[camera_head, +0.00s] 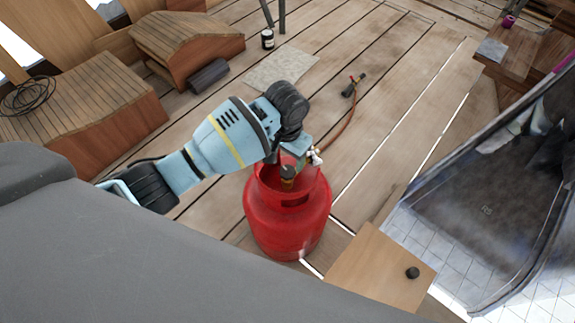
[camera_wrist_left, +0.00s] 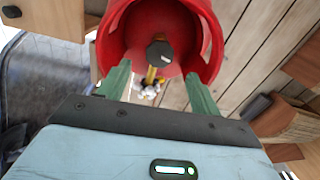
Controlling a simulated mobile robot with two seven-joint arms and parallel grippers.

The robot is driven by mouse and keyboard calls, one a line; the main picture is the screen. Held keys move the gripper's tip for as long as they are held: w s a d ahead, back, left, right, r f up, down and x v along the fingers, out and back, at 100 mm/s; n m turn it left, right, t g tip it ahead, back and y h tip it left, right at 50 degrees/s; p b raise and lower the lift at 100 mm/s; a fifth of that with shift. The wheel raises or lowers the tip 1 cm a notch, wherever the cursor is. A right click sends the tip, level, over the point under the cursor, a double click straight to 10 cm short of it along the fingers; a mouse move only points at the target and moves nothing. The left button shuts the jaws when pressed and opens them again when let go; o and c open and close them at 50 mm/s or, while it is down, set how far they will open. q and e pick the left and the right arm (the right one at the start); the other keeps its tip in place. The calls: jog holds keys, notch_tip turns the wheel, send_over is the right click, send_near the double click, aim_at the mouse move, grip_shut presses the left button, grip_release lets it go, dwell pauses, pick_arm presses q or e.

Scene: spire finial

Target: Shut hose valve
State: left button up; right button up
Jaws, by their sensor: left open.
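A red gas cylinder (camera_head: 285,225) stands upright on the plank floor, and its collar also shows in the left wrist view (camera_wrist_left: 205,25). Inside the collar is a valve with a dark knob (camera_head: 288,172) on a brass stem; the knob (camera_wrist_left: 160,52) also shows in the left wrist view. A hose (camera_head: 343,130) runs from a pale fitting (camera_head: 314,157) to a torch (camera_head: 354,86) on the floor. My left gripper (camera_wrist_left: 158,88) is open at the collar. Its green fingers lie either side of the knob's line, with visible gaps; contact is not seen. My right gripper is out of view.
A wooden panel with a black knob (camera_head: 378,270) stands right of the cylinder. A dark, glossy tub-like shape (camera_head: 480,200) fills the right side. Wooden boxes (camera_head: 85,105) stand at the left. A dark can (camera_head: 267,39) and a mat (camera_head: 280,67) lie beyond. Floor around the hose is open.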

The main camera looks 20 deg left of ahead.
aim_at(287, 172)
pick_arm(q)
notch_tip(287, 172, down, 5)
jog(key=shift+f+b, duration=0.15)
jog(key=shift+b, duration=0.5)
jog(key=shift+f, duration=0.65)
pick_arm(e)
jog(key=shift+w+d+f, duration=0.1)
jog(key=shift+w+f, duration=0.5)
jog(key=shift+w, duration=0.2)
pick_arm(q)
jog(key=shift+c, duration=0.4)
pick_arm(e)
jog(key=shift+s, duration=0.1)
pick_arm(q)
jog(key=c, duration=0.9)
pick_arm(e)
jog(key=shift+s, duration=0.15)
pick_arm(q)
jog(key=shift+r, duration=0.1)
